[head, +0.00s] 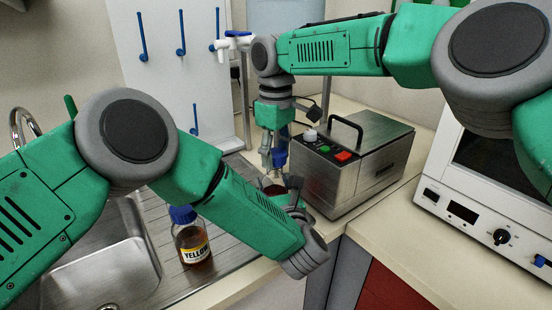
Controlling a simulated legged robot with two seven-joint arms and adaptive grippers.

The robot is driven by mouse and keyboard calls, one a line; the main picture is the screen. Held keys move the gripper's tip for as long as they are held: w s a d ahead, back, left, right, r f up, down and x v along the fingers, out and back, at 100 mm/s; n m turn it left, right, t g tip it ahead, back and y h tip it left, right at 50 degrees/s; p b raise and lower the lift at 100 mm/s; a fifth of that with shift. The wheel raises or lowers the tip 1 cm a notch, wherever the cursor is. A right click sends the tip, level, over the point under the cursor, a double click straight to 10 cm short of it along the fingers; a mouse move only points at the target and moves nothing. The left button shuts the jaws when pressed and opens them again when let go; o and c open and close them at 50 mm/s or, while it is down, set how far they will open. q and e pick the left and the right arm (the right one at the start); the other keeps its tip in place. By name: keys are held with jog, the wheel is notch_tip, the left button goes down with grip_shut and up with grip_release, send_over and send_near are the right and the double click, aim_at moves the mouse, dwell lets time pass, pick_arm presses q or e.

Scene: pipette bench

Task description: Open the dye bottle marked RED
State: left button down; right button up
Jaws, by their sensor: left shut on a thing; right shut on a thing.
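A bottle with dark red contents (273,190) is mostly hidden behind my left forearm, and its label does not show. My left gripper (287,188) is at this bottle, shut on it, with its fingers largely hidden by my own arm. My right gripper (273,156) points down from above and is shut on the blue cap (281,154) over the bottle. I cannot tell whether the cap is still seated on the neck. A second bottle (190,240), marked YELLOW and with a blue cap, stands upright on the ribbed drainboard, left of my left forearm.
A steel box (365,165) with a black handle and coloured buttons stands close to the right of the grippers. A white appliance (480,215) is farther right. A sink (100,255) is at the left. A pegboard (165,70) stands behind.

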aim_at(276, 152)
dwell(0.3)
pick_arm(q)
jog(key=shift+d, duration=0.1)
pick_arm(e)
jog(key=shift+w+r, duration=0.1)
jog(key=shift+r, duration=1.9)
pick_arm(q)
jog(key=c, duration=0.5)
grip_release()
jog(key=shift+c, duration=0.2)
